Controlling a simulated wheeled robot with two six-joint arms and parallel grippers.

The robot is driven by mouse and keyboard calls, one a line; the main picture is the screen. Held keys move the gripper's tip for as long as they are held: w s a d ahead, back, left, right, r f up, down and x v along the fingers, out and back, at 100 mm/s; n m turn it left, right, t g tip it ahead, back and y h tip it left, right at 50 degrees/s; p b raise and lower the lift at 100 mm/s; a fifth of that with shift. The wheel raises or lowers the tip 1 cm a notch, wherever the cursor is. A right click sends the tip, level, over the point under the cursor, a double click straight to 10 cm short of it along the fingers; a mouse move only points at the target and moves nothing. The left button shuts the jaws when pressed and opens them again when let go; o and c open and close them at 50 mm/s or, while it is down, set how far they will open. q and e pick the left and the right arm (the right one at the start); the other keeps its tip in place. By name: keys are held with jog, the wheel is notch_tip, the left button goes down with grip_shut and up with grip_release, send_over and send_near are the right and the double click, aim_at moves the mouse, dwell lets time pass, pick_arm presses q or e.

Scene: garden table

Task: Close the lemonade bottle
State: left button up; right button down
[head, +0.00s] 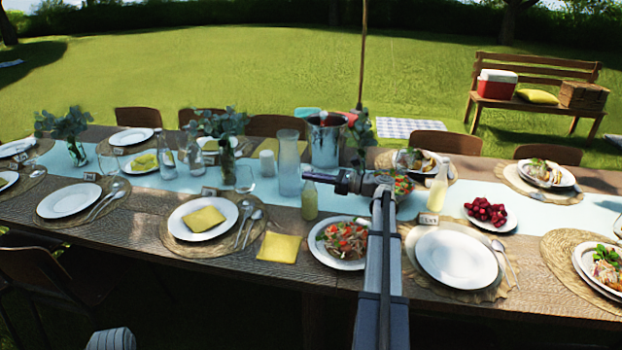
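My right gripper (312,176) reaches in from the right, level with the top of this bottle. Its fingertips overlap the bottle's mouth in the picture, so I cannot tell whether a cap is there or whether they touch it. The fingers are too small to tell open from shut. A second lemonade bottle (437,188) stands upright to the right of my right arm. My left gripper is not in view.
A salad plate (325,253) and an empty white plate (457,259) lie close to my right arm. A glass carafe (288,153) and a metal bucket (325,140) stand behind the bottle. A yellow napkin (279,247) lies in front.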

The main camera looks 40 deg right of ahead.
dwell(0.4)
jog(key=shift+w+d+r+p, duration=0.3)
jog(key=shift+d, duration=0.15)
jog(key=shift+s+a, duration=0.1)
jog(key=shift+a, duration=0.05)
dwell(0.3)
jog(key=shift+s+a+r, duration=0.1)
jog(key=shift+s+a, duration=0.15)
jog(key=shift+a, duration=0.1)
jog(key=s+d+r+p, duration=0.2)
jog(key=s+d, duration=0.2)
jog(key=s, duration=0.1)
jog(key=shift+s, duration=0.4)
dwell(1.1)
